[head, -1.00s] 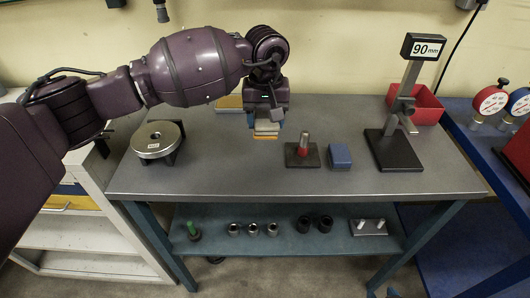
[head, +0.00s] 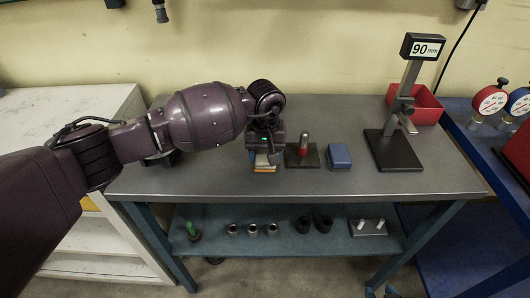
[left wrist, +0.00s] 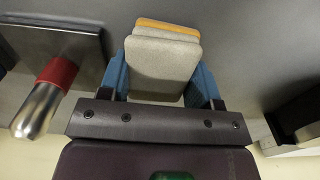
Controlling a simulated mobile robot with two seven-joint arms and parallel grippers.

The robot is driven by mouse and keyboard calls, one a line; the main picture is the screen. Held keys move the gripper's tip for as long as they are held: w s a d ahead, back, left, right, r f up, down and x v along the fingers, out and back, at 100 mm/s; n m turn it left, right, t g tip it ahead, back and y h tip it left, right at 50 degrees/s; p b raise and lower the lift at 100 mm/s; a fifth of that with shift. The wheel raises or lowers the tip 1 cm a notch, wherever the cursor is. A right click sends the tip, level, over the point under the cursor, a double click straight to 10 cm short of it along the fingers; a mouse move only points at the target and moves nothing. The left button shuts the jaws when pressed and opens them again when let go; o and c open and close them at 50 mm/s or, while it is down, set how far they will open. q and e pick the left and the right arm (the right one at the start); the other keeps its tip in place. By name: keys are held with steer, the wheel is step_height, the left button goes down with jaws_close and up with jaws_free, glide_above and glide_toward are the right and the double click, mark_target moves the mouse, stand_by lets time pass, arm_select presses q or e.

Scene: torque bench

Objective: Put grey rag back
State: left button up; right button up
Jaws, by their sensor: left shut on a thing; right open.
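My left gripper (head: 265,154) is over the front middle of the bench, pointing down. Its blue fingers are shut on a grey folded rag (head: 264,163) with an orange edge. In the left wrist view the rag (left wrist: 163,65) sits between the two fingers (left wrist: 160,82), with its orange edge at the far end. I cannot tell whether the rag touches the bench top.
Just right of the gripper stands a dark block with a red-collared metal post (head: 303,153). A blue block (head: 340,156) and the 90 mm gauge stand (head: 394,150) are further right. My arm hides much of the left side.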

mark_target(265, 152)
arm_select(q)
steer(key=shift+f, duration=0.2)
steer(key=o, duration=0.9)
steer(key=shift+r, duration=0.1)
step_height(265, 152, up, 12)
steer(key=shift+r, duration=0.15)
